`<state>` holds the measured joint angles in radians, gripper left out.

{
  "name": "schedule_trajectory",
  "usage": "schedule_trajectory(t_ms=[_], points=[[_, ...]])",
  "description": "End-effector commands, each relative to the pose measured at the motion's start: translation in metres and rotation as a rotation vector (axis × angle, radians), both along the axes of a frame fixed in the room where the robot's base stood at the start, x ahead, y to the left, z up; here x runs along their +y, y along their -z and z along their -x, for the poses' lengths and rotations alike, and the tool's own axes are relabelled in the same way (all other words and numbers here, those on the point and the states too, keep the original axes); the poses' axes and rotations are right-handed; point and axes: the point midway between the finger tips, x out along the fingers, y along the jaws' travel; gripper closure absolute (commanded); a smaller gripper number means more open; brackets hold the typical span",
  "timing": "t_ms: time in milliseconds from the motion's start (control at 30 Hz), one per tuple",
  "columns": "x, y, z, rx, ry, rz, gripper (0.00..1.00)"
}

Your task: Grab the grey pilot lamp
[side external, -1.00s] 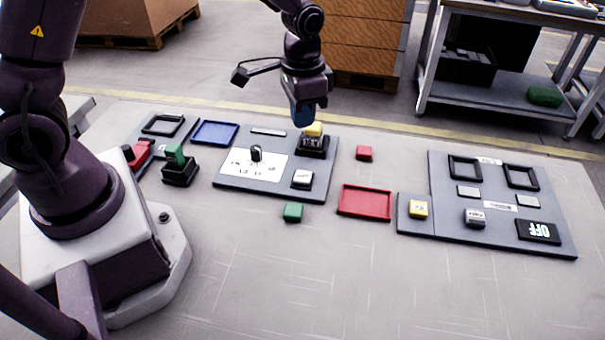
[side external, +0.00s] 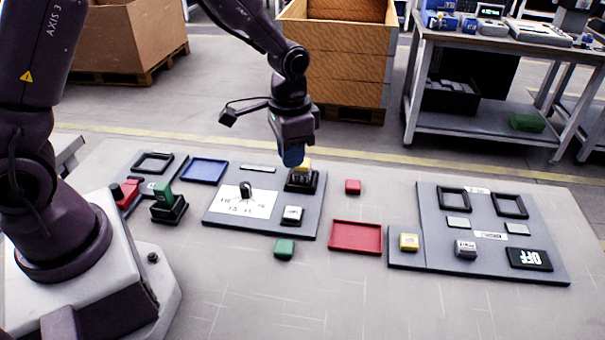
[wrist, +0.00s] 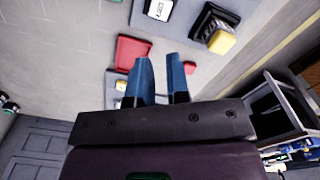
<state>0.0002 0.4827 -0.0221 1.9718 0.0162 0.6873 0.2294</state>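A grey block with dark lettering (side external: 466,250) sits on the right grey panel (side external: 440,262), near its front; it looks like the grey pilot lamp. A paler block (side external: 292,215) in a dark frame sits on the middle panel and also shows in the wrist view (wrist: 160,8); I cannot tell for certain which is the lamp. My gripper (side external: 291,156) hangs above the back of the middle panel, close to a yellow-topped black block (side external: 302,181). In the wrist view my gripper's blue fingers (wrist: 161,75) stand apart with nothing seen between them.
A red tray (side external: 355,238) and a red block (side external: 353,187) lie between the panels. A yellow block (side external: 409,242) sits left of the grey one, an OFF plate (side external: 530,259) right. A green block (side external: 284,249) lies in front. The front table is clear.

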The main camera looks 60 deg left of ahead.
Motion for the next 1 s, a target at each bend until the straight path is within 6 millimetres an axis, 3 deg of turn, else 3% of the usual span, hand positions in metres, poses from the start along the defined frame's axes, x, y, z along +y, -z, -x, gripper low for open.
schedule_trajectory(t_ms=[33, 233, 533, 600, 767, 1000], points=[[0.0, 0.0, 0.0, 0.0, 0.0, 0.0, 0.72], [0.0, 0.0, 0.0, 0.0, 0.0, 0.0, 0.28], [0.0, 0.004, 0.001, 0.01, 0.001, -0.003, 0.28], [0.011, 0.011, -0.005, 0.017, -0.032, -0.016, 0.28], [0.041, 0.017, -0.027, 0.016, -0.462, -0.034, 0.28], [0.074, 0.015, -0.053, -0.006, -1.29, -0.043, 0.28]])
